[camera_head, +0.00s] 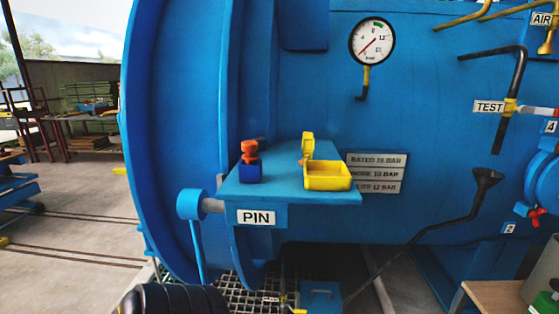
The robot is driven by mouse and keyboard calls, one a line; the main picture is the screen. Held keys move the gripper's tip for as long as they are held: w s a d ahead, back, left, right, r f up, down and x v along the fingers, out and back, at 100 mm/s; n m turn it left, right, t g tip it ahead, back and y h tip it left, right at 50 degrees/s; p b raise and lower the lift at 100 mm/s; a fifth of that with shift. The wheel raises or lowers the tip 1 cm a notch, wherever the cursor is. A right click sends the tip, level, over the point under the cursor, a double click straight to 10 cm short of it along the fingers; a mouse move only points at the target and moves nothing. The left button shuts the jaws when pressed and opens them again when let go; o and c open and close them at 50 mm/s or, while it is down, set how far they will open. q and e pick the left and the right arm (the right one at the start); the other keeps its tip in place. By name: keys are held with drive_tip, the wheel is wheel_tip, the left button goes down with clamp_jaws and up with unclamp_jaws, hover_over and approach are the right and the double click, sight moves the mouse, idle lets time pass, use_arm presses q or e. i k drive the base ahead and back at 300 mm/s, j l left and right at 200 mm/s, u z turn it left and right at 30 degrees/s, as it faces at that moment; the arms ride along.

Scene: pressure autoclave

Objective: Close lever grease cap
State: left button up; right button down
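No part clearly marked as the lever grease cap can be made out. A black bent lever (425,231) runs from the lower middle up to the right and ends in a flared black head (487,178). Near its lower end is a blue box-like part (320,295), cut by the bottom edge. On the blue shelf (279,194) marked PIN, a yellow box (328,178) has its yellow lid (308,146) standing upright, open, at the back left. Neither of my grippers is in view.
An orange-red knob on a dark blue block (250,162) stands on the shelf's left. The big blue vessel (420,100) fills the back, with a pressure gauge (372,40) and pipes. A table corner (495,297) is at bottom right. Open floor (70,255) lies left.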

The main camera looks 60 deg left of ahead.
sight(307, 142)
drive_tip(key=u, duration=1.7)
